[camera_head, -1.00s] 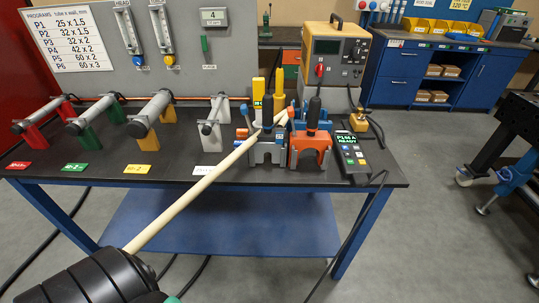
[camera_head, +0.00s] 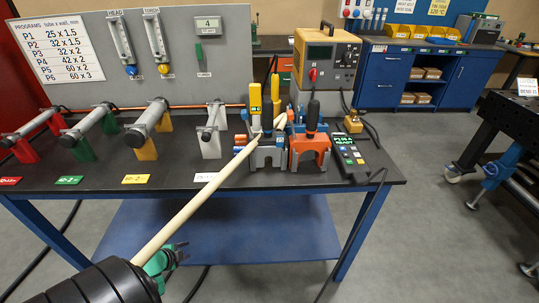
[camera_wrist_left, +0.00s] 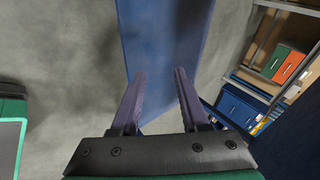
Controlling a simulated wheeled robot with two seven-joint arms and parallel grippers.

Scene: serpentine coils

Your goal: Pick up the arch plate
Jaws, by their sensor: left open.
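An orange arch-shaped piece (camera_head: 310,143) stands upright at the right front of the dark bench top, with a black-handled tool above it. A grey arch-shaped piece (camera_head: 266,156) stands just left of it. I cannot tell which of them is the arch plate. My left gripper (camera_head: 172,257) is low in front of the bench, well apart from both pieces. In the left wrist view its two fingers (camera_wrist_left: 160,98) are spread with nothing between them. That view shows floor and the blue lower shelf, with no arch piece. My right gripper is not in view.
Tubes on coloured stands fill the bench's left. A yellow-cased machine (camera_head: 326,60) stands behind. The blue lower shelf (camera_head: 225,228) is bare.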

